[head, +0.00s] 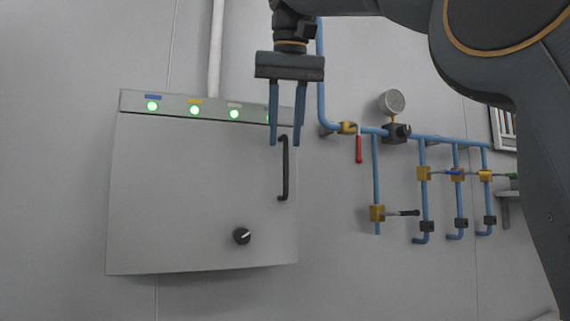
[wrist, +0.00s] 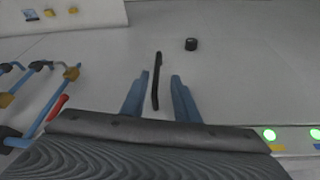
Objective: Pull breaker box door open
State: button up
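The grey breaker box door (head: 190,190) looks shut and fills the left of the head view. Its black vertical handle (head: 285,168) is near the right edge, and it also shows in the wrist view (wrist: 157,82). A black round knob (head: 242,236) sits low on the door; the wrist view shows it too (wrist: 191,44). My gripper (head: 285,144) points down with its blue fingers apart, near the handle's top end. In the wrist view the handle appears between the two fingers (wrist: 158,98). I cannot tell how far the fingers stand off from it.
A strip with several green lights (head: 175,108) runs along the box top. Blue pipes (head: 376,160) with a red lever (head: 359,149), yellow valves and a gauge (head: 392,102) are on the wall to the right. The space below the box is clear.

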aim_at(287, 161)
jog(key=x, duration=0.7)
jog(key=shift+d+f, duration=0.25)
jog(key=shift+c, duration=0.3)
grip_shut()
